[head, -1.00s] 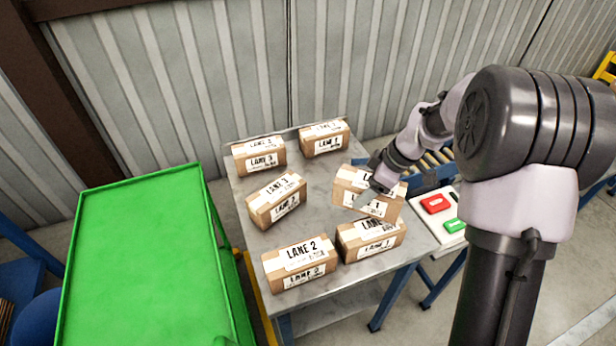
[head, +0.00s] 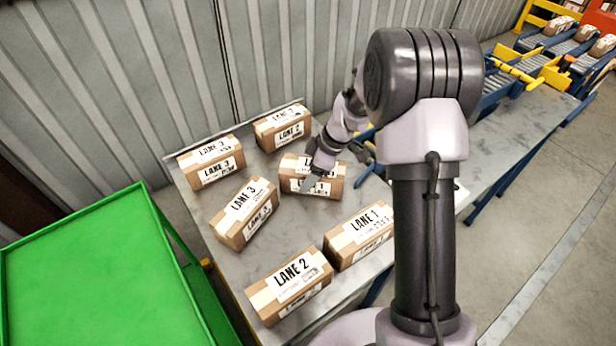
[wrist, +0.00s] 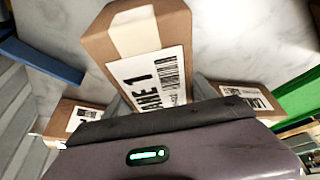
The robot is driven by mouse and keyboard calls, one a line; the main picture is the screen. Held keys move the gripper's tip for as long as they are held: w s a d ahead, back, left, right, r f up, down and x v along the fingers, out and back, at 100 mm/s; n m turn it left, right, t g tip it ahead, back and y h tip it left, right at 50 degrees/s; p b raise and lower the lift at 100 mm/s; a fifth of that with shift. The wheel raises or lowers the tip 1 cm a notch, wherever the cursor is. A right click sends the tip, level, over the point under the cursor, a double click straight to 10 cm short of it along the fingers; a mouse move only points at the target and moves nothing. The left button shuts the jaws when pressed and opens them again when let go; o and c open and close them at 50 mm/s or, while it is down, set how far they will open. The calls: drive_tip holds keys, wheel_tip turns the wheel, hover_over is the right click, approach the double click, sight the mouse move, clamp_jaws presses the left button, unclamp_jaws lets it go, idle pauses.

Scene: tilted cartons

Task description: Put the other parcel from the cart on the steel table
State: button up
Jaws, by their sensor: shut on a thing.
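My gripper (head: 310,184) is shut on a brown parcel (head: 291,170) with a "LANE 1" label, also large in the wrist view (wrist: 136,38).
Several other parcels are on the table: LANE 2 (head: 290,284) and LANE 1 (head: 358,236) in front, LANE 3 (head: 244,212) left of the held one, two more along the back edge. Conveyors (head: 560,50) stand far right. A corrugated wall is behind.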

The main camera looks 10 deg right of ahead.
drive_tip(key=shift+r, duration=0.15)
drive_tip(key=o, duration=1.8)
